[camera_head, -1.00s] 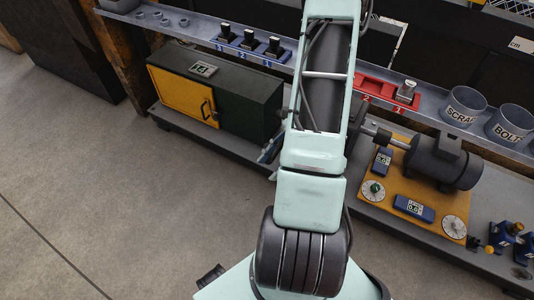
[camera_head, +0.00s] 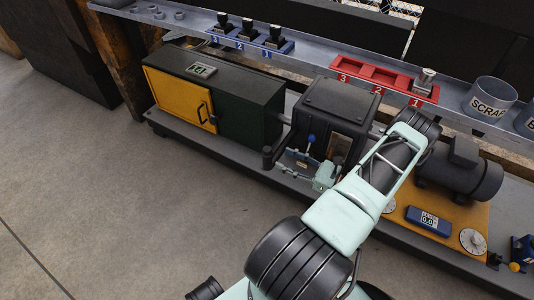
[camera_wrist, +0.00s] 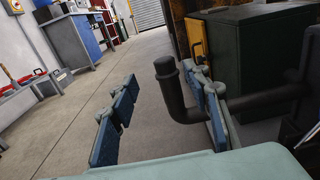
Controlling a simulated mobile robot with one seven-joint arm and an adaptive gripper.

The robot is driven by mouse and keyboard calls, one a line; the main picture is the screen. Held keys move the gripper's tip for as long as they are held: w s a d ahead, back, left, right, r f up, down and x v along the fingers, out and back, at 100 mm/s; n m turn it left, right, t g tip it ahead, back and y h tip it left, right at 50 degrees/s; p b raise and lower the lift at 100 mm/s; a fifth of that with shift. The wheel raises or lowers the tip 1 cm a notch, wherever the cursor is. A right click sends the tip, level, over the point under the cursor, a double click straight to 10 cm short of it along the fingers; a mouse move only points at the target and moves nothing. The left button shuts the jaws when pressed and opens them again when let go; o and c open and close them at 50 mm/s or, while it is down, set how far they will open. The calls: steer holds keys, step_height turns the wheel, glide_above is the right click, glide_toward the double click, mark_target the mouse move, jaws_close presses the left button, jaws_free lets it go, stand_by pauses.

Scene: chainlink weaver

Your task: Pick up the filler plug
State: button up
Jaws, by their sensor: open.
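A black elbow pipe stands upright in the wrist view, with a wider cap-like top (camera_wrist: 165,68) that may be the filler plug; I cannot tell cap from pipe for sure. In the head view the same upright pipe end (camera_head: 267,158) shows at the front of the dark machine. My gripper (camera_wrist: 160,92) is open, with blue pads on both fingers. In the wrist view the pipe top appears between the fingers, nearer the right one, and nothing is gripped. In the head view my gripper (camera_head: 290,165) is small, just right of the pipe end.
The dark machine housing (camera_head: 335,105) stands close behind my gripper. A yellow-and-green cabinet (camera_head: 235,100) is to its left, and a motor (camera_head: 465,172) is to its right. A shelf above holds a red tray (camera_head: 350,66) and a scrap bin (camera_head: 490,98). The floor in front is clear.

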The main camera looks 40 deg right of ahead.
mark_target(267, 149)
steer(key=x, duration=0.3)
steer(key=shift+w+a+b, duration=0.15)
steer(key=shift+w+b, duration=0.15)
steer(key=x, duration=0.1)
steer(key=b+x, duration=0.1)
steer(key=x, duration=0.3)
steer(key=shift+w+d+f+b, duration=0.15)
steer(key=shift+w+d+b, duration=0.1)
steer(key=shift+b, duration=0.15)
steer(key=shift+s, duration=0.1)
jaws_close()
